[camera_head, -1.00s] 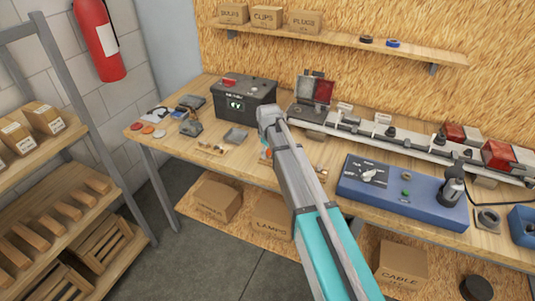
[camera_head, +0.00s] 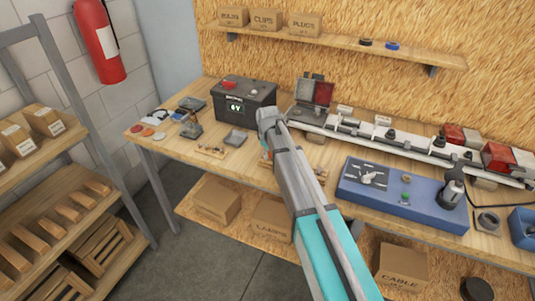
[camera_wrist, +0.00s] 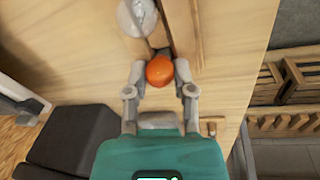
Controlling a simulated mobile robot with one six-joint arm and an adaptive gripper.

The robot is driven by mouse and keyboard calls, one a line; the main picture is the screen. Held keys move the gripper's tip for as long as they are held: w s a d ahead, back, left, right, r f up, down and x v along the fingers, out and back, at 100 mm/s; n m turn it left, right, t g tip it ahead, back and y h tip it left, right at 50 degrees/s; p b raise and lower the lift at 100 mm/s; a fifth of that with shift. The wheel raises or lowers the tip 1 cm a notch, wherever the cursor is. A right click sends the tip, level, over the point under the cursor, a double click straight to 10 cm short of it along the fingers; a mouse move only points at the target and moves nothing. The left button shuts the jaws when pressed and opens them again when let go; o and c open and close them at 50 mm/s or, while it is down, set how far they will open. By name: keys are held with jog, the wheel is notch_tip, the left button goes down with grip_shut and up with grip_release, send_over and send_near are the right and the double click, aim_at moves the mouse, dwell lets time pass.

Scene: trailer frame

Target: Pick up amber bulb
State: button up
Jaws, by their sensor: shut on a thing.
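The amber bulb (camera_wrist: 159,71) is a round orange bulb between the two fingers of my gripper (camera_wrist: 160,77) in the wrist view. The fingers touch it from both sides and are shut on it. Its far end sits by a dark slot in a wooden piece, and I cannot tell if it is clear of the bench. In the head view my arm hides most of the gripper, and only a sliver of orange (camera_head: 264,155) shows beside the arm.
The black battery box (camera_head: 244,100) stands behind the gripper, and its side shows in the wrist view (camera_wrist: 70,140). A light bar lies on the bench to the right, behind the blue control box (camera_head: 400,192). Small trays and discs lie to the left.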

jog(key=shift+r, duration=0.15)
notch_tip(320, 180, up, 2)
jog(key=shift+p, duration=1.1)
jog(key=s+d+r+p, duration=0.3)
jog(key=s+r+p, duration=0.7)
jog(key=s, duration=0.3)
jog(key=shift+s+d+r+p, duration=0.25)
jog(key=shift+d+r+p, duration=0.05)
jog(key=shift+r+p, duration=0.05)
notch_tip(320, 180, down, 5)
jog(key=b, duration=0.4)
jog(key=shift+s+r+b, duration=0.1)
jog(key=shift+r+b, duration=0.1)
jog(key=shift+b, duration=0.15)
jog(key=shift+s, duration=0.1)
